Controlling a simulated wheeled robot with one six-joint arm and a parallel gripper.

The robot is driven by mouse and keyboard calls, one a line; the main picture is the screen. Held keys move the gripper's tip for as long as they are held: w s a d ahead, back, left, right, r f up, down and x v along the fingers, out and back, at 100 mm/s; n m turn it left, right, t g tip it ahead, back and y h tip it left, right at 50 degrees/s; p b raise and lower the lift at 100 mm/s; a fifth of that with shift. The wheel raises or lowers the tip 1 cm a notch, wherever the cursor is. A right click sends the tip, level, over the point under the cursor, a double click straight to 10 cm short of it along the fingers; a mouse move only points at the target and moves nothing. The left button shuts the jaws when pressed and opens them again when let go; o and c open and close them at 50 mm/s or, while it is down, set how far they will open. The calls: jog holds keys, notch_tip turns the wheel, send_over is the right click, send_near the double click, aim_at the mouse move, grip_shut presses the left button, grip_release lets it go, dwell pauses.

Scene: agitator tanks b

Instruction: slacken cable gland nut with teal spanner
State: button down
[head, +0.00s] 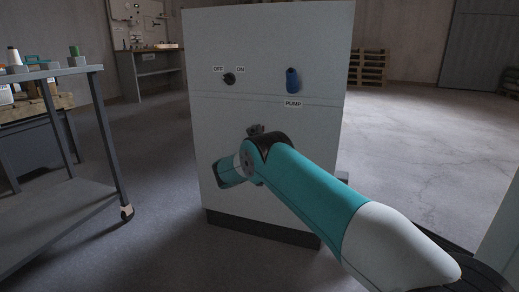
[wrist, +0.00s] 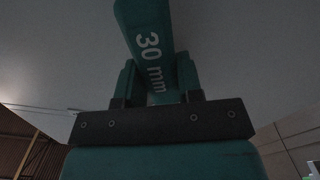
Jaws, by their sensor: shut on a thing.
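The teal spanner (wrist: 148,40), marked "30 mm", is in the wrist view. My gripper (wrist: 158,78) is shut on its handle, one finger on each side. The handle runs up past the top edge of the picture, so the spanner's working end is out of view. In the head view my arm covers the gripper and spanner. The arm is in front of the lower part of a pale grey cabinet (head: 225,40). I cannot make out the cable gland nut in either view. It may be hidden behind my arm.
A grey trolley (head: 60,72) with several items stands at left. A workbench (head: 150,55) and pallets (head: 368,68) stand behind. Floor at right is clear.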

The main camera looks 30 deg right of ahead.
jog(key=shift+r, duration=0.2)
jog(key=shift+s+d+r+n+p, duration=0.3)
jog(key=shift+n+p, duration=0.4)
jog(key=shift+p, duration=0.15)
jog(key=shift+s+d+n+p, duration=0.1)
jog(key=shift+s+n+p, duration=0.1)
jog(key=shift+n+p, duration=0.25)
jog(key=shift+s+d+r+n+p, duration=0.15)
jog(key=shift+s+r+n+p, duration=0.15)
jog(key=shift+n+p, duration=0.25)
jog(key=shift+s+d+r+n+p, duration=0.25)
jog(key=shift+n+p, duration=0.2)
jog(key=shift+n, duration=0.25)
